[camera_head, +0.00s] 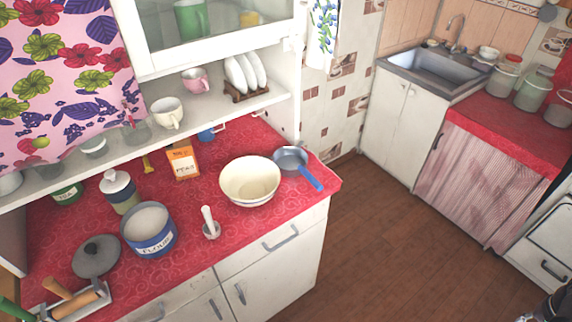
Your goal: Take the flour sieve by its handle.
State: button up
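The flour sieve (290,159) is a round blue-grey pan-like thing near the right end of the red counter. Its blue handle (312,178) points toward the front right, near the counter's corner, and is free of other things. A dark part of what looks like my gripper (548,307) shows at the bottom right corner, cut off by the picture's edge. It is far from the sieve, over the floor side. Whether its fingers are open or shut does not show.
A cream bowl (250,181) stands close to the left of the sieve. A white pestle (209,222), a blue flour tin (149,230) and an orange box (183,160) stand farther left. A shelf (215,108) overhangs the back. The floor (375,230) is clear.

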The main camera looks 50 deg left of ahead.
aim_at(292, 161)
jog(key=u, duration=5.15)
jog(key=i, duration=0.1)
jog(key=z, duration=3.05)
jog(key=k, duration=0.6)
jog(key=z, duration=0.15)
jog(key=i, duration=0.6)
